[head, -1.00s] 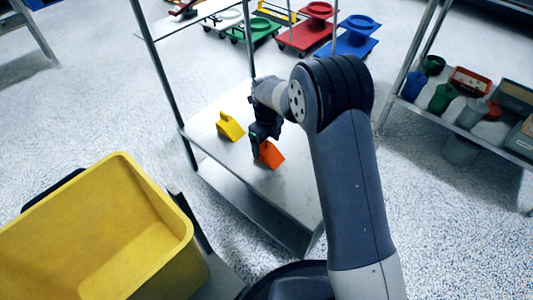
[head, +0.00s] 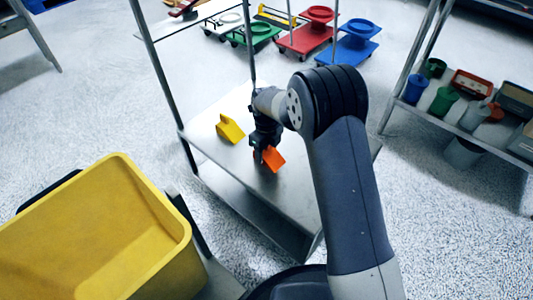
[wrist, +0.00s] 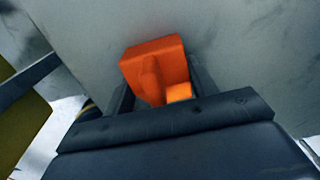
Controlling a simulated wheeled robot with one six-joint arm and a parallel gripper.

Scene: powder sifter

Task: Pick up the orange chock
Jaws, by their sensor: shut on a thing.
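The orange chock (head: 273,159) is at my gripper (head: 262,154), over the metal shelf (head: 290,190) of the rack in the head view. In the wrist view the orange chock (wrist: 155,65) sits between the two dark fingers of my gripper (wrist: 158,90), which is shut on it. The fingers partly hide its lower sides. I cannot tell for sure whether the chock touches the shelf or hangs just above it.
A yellow chock (head: 230,128) stands on the same shelf, left of my gripper. Rack posts (head: 160,80) rise around the shelf. A large yellow bin (head: 100,240) is at the lower left. Another rack with pots and boxes (head: 470,110) stands at the right.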

